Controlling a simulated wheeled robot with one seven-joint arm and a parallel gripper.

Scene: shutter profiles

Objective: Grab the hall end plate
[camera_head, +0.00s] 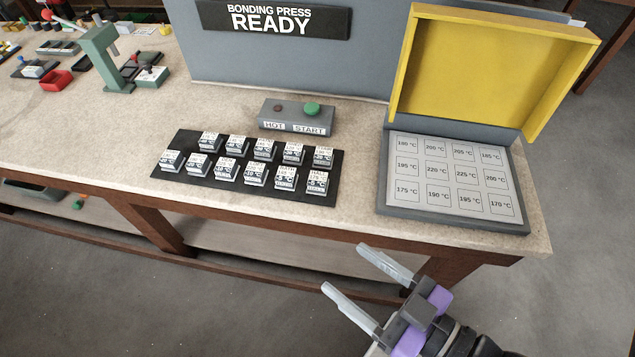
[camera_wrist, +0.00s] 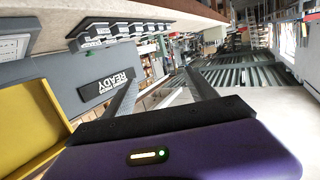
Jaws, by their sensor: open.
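Small grey blocks with white printed labels stand in two rows on a black tray (camera_head: 246,191) on the bench. The upper words on the labels are too small to read, so I cannot tell which block is the hall end plate. The tray of blocks also shows at the top of the wrist view (camera_wrist: 119,41), seen from the side. My gripper (camera_head: 347,270) is open and empty. It is in front of the bench's front edge, to the lower right of the tray and apart from every block. Its two fingers also show in the wrist view (camera_wrist: 160,76).
The yellow-lidded press (camera_head: 490,72) stands open at right, its pad (camera_head: 450,178) marked with temperature squares. A grey box with a START button (camera_head: 297,118) sits behind the tray. A READY sign (camera_head: 273,18) is behind. A green stand (camera_head: 106,58) is far left.

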